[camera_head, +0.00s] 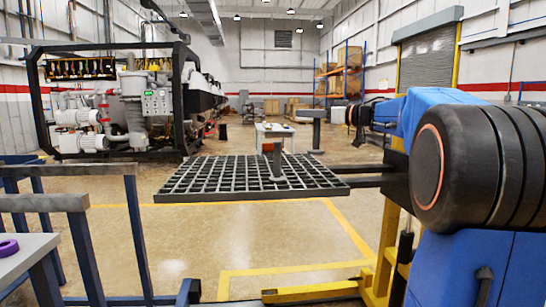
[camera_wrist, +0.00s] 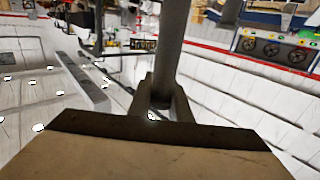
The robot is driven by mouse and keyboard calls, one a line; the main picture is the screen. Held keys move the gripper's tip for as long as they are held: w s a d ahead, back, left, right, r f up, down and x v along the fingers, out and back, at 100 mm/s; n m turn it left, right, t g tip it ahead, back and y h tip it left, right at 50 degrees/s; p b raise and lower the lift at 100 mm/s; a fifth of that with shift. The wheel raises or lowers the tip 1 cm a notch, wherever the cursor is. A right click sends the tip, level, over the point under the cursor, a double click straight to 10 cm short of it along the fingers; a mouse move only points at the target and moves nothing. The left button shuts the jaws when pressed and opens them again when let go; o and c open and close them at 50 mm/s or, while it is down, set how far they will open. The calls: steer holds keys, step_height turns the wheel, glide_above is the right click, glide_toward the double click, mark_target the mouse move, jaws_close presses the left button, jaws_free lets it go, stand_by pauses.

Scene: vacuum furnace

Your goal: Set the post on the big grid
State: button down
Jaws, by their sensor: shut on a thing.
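The big grid (camera_head: 240,195) is a dark, flat lattice held level in the middle of the head view. A grey post (camera_head: 277,163) stands upright on it, right of its middle. My gripper (camera_head: 334,115) is beyond the grid's far right side, pointing left. It is shut on another grey post (camera_head: 316,135), upright with a flat top and a small foot. That foot appears near the grid's far edge; I cannot tell whether it is over the grid. In the wrist view the fingers (camera_wrist: 160,100) close around the post's round shaft (camera_wrist: 173,45).
A white table (camera_head: 288,141) stands behind the grid. The furnace machine (camera_head: 130,105) is at the back left. Blue railings (camera_head: 135,230) and a table corner with a purple ring (camera_head: 8,247) are at the near left. A yellow frame (camera_head: 385,260) stands at the right.

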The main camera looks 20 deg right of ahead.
step_height(320, 180, down, 9)
stand_by(0.6)
steer(key=c, duration=1.6)
jaws_free()
steer(key=shift+c, duration=0.2)
steer(key=v, duration=1.2)
steer(key=shift+r, duration=0.1)
